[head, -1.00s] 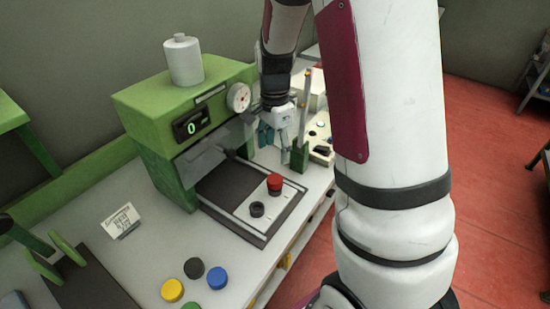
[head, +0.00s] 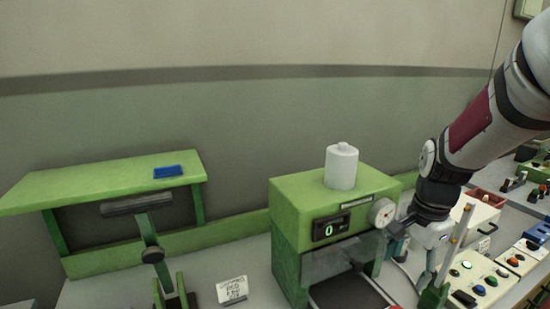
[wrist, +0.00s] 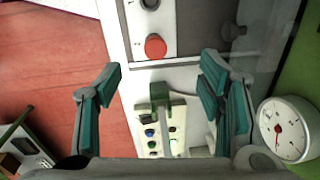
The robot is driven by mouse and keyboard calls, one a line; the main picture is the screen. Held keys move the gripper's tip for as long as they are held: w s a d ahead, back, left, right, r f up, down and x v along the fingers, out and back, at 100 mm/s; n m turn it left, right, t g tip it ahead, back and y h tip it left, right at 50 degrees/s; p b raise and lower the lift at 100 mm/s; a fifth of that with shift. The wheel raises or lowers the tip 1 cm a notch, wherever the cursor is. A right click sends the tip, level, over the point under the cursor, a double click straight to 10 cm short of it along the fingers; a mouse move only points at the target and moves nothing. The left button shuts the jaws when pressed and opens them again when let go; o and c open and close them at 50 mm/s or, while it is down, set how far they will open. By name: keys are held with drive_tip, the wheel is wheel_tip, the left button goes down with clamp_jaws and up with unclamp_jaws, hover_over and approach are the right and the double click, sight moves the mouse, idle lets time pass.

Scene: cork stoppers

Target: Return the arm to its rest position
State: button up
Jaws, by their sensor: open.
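My arm (head: 487,120) reaches in from the right edge of the head view and slopes down to the left. My gripper (head: 412,264) hangs at the right side of the green machine (head: 290,215), beside its round gauge (head: 382,212). In the wrist view my gripper (wrist: 160,80) shows two teal-padded fingers spread wide, with nothing held between them. Beyond the fingers lie a red button (wrist: 155,46) and a green post holder (wrist: 158,95). The gauge (wrist: 286,130) is close by the right finger.
A white spool (head: 341,167) stands on the machine. A button panel (head: 474,281) and a pale box (head: 478,215) are to the gripper's right. A green shelf (head: 100,185) with a blue block (head: 168,171) is at the left.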

drive_tip(key=s+a+r+n+t, duration=0.2)
drive_tip(key=s+a+r+n, duration=0.2)
drive_tip(key=s+r+n, duration=0.2)
drive_tip(key=s+a+r+n+t, duration=0.2)
drive_tip(key=s+a+r+n, duration=0.3)
drive_tip(key=s, duration=0.6)
wheel_tip(320, 180, up, 2)
drive_tip(key=n, duration=0.3)
drive_tip(key=shift+a, duration=0.2)
drive_tip(key=shift+d, duration=0.1)
